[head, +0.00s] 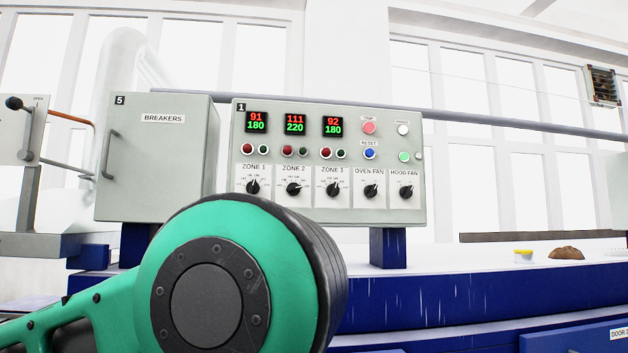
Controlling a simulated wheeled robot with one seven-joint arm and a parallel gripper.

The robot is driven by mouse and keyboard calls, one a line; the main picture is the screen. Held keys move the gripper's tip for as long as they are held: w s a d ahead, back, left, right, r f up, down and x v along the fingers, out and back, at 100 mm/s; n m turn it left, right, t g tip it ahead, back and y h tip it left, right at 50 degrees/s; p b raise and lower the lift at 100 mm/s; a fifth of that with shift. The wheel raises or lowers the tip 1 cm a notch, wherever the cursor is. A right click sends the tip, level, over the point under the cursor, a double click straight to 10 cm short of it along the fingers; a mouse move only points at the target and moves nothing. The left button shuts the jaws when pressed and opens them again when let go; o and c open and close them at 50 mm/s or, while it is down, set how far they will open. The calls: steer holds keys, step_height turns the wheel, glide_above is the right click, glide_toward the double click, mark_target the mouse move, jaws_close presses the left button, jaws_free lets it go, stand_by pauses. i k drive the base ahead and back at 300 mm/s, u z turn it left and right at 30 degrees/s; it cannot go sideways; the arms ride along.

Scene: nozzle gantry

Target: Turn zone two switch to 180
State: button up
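The control panel (398,213), marked 1, stands upright beyond my arm. Its ZONE 2 switch (293,188) is a black knob in the lower row, between the ZONE 1 switch (252,187) and the ZONE 3 switch (333,189). The zone two knob points to the right, unlike its neighbours, which point more upward. Its dial marks are too small to read. The zone two display (295,123) shows red 111 over green 220. The displays beside it show 91 over 180 and 92 over 180. My green and black arm fills the lower left; my gripper is out of frame.
A grey BREAKERS cabinet (158,160), marked 5, stands left of the panel. OVEN FAN (371,191) and HOOD FAN (406,191) knobs sit right of the zone knobs. A blue bench (440,300) lies below. A small yellow-lidded jar (523,256) and a brown lump (566,253) rest at right.

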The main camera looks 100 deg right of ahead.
mark_target(293, 190)
steer(key=u, duration=0.6)
steer(key=i, duration=1.35)
steer(key=z, duration=4.35)
steer(key=i, duration=0.5)
steer(key=z, duration=0.3)
